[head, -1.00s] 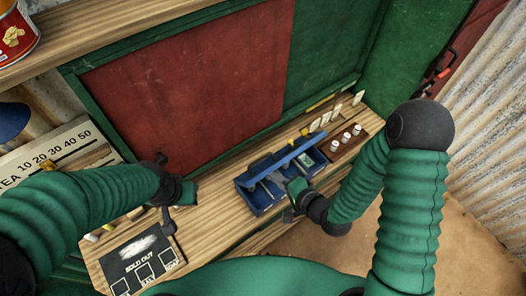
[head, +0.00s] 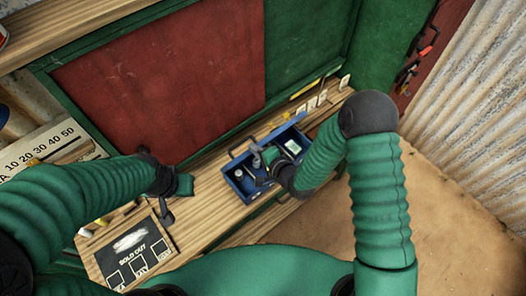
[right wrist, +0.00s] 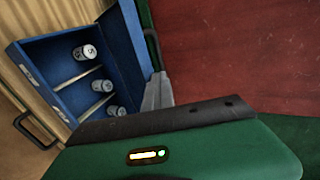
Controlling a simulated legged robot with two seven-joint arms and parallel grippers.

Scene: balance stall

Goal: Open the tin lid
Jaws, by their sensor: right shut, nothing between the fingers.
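The blue tin (head: 244,192) stands on the wooden counter, with its lid (head: 284,130) swung up along the back edge. Its inside is in plain view, with compartments. The right wrist view shows the tin (right wrist: 42,84) with several pale cylinders inside and the raised lid (right wrist: 127,38) on its right side. My right gripper (head: 266,160) is over the tin beside the lid; its fingers (right wrist: 158,92) are shut and empty. My left gripper (head: 163,190) is over the counter to the left of the tin; its jaws are too unclear to read.
A sold-out board (head: 133,252) lies at the counter's front left. A red and green panel (head: 165,85) rises behind. Bare counter (head: 212,205) lies between the left gripper and the tin.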

